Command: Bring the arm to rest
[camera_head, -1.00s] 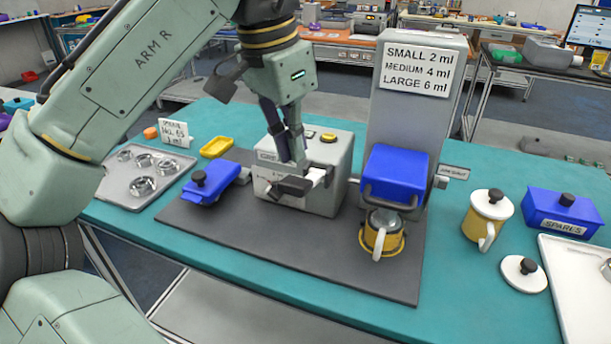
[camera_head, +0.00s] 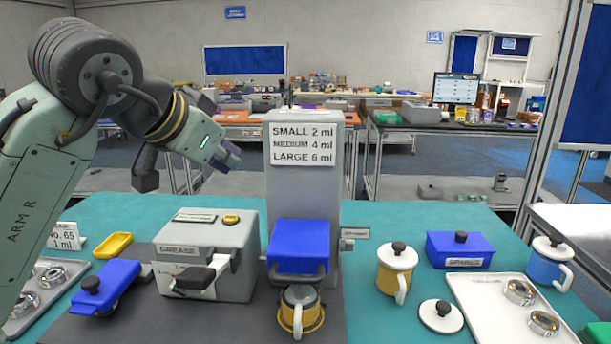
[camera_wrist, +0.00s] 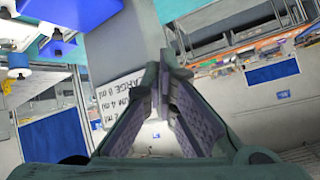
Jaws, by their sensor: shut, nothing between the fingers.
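My gripper (camera_head: 228,158) is raised at the upper left in the head view, above and behind the grease box (camera_head: 208,250) and left of the tall grey dispenser (camera_head: 306,190). It is shut and empty, and touches nothing. In the wrist view the gripper's fingers (camera_wrist: 166,100) point toward the far room, with the dispenser's dose sign (camera_wrist: 118,100) beside them. My arm is folded up at the left edge of the head view.
A yellow mug (camera_head: 298,312) stands under the dispenser's blue block (camera_head: 298,246). A white-lidded yellow mug (camera_head: 396,268), a blue spares box (camera_head: 460,250) and a white tray (camera_head: 490,310) lie to the right.

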